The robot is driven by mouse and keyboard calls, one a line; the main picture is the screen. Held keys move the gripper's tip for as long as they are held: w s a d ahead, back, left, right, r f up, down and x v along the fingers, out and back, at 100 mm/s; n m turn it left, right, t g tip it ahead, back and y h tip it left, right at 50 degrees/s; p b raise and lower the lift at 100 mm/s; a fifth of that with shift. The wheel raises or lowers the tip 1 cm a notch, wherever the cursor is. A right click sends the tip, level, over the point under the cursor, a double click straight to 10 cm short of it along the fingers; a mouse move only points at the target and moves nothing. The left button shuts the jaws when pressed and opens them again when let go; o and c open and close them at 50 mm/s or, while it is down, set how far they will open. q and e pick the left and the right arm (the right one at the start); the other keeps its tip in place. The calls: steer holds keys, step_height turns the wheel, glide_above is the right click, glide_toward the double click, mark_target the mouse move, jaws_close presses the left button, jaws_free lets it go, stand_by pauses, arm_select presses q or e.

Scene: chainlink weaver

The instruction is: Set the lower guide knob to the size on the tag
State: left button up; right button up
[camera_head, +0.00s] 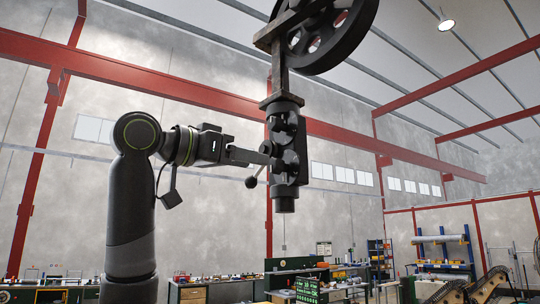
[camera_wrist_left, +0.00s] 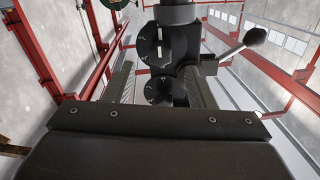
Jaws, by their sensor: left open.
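The dark guide head (camera_head: 284,190) hangs below a large wheel and carries round knobs one above the other. The upper knob (camera_head: 290,122) is above my left gripper (camera_head: 270,160), which reaches in from the left at the height of the lower knob (camera_head: 291,160). In the left wrist view, my left gripper (camera_wrist_left: 158,90) is open, with a marked round dial (camera_wrist_left: 166,91) showing between its fingers; I cannot tell whether they touch it. Another dial (camera_wrist_left: 153,46) with a pale bar lies beyond it. My right gripper is out of view. I cannot make out a size tag.
A ball-ended lever (camera_head: 251,182) sticks out close to my left gripper; it also shows in the left wrist view (camera_wrist_left: 255,37). The big wheel (camera_head: 325,35) is overhead. Workbenches and a green-text screen (camera_head: 307,289) stand below. Free air surrounds the arm on the left.

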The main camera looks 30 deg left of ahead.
mark_target(271, 165)
arm_select(q)
steer(key=p+x, duration=0.1)
steer(key=x, duration=0.3)
steer(key=shift+w+r+p, duration=0.1)
steer(key=shift+w+p, duration=0.15)
steer(key=shift+p, duration=0.05)
steer(key=shift+w+d, duration=0.25)
steer(key=shift+w, duration=0.45)
steer(key=shift+s, duration=0.1)
steer(key=shift+c, duration=0.4)
steer(key=c, duration=0.9)
